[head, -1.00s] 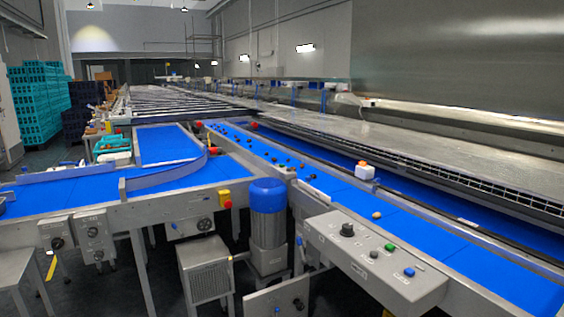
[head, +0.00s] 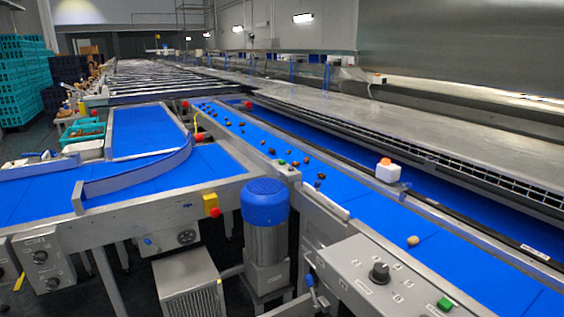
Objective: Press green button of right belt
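The right belt (head: 370,213) is a long blue conveyor with several dark dates and one pale date (head: 413,241) on it. Its grey control panel (head: 350,274) stands at the belt's near side, at the bottom of the head view. The green button (head: 445,304) sits on the panel near the bottom edge of the picture, to the right of a black knob (head: 379,272). The panel's right end is cut off by the frame. Neither of my grippers is in view.
A blue-capped motor (head: 265,204) stands left of the panel. The left belt (head: 140,180) has a curved guide and a red-and-yellow emergency stop (head: 211,204). A white box with an orange top (head: 388,171) sits beside the right belt. Turquoise crates (head: 25,80) are stacked far left.

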